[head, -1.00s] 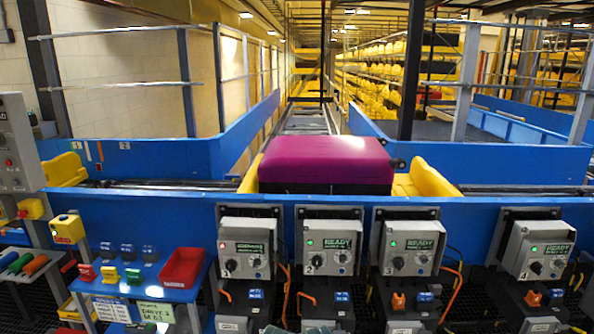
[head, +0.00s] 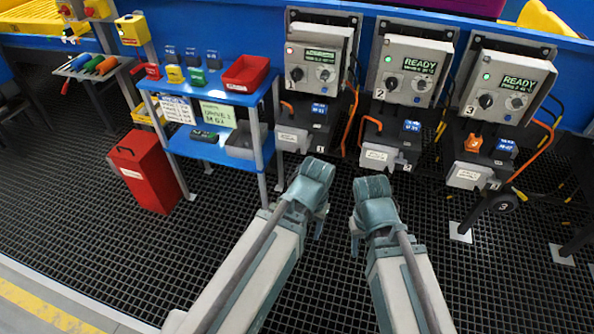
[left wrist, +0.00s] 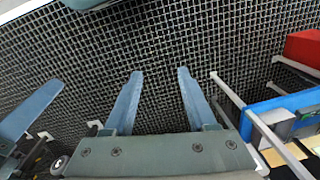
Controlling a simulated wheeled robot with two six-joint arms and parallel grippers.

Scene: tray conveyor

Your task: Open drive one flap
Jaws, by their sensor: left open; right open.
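The drive one unit (head: 316,62) is a grey control box marked 1, with a dark lower housing (head: 305,118) below it. On that housing are a blue padlock-like tag and a pale labelled cover (head: 292,138), which looks closed; I cannot tell if it is the flap. My left gripper (head: 318,185) is below and in front of this housing, apart from it. In the left wrist view its two fingers (left wrist: 158,80) are spread and empty over the floor grating. My right gripper (head: 371,192) is open beside it, below drive two, touching nothing.
Drive two (head: 408,70) and drive three (head: 505,83) stand to the right, with READY displays. A blue table (head: 212,94) with locks, tags and a red tray (head: 246,73) stands left. A red bin (head: 145,172) is on the grating. Orange cables hang between units.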

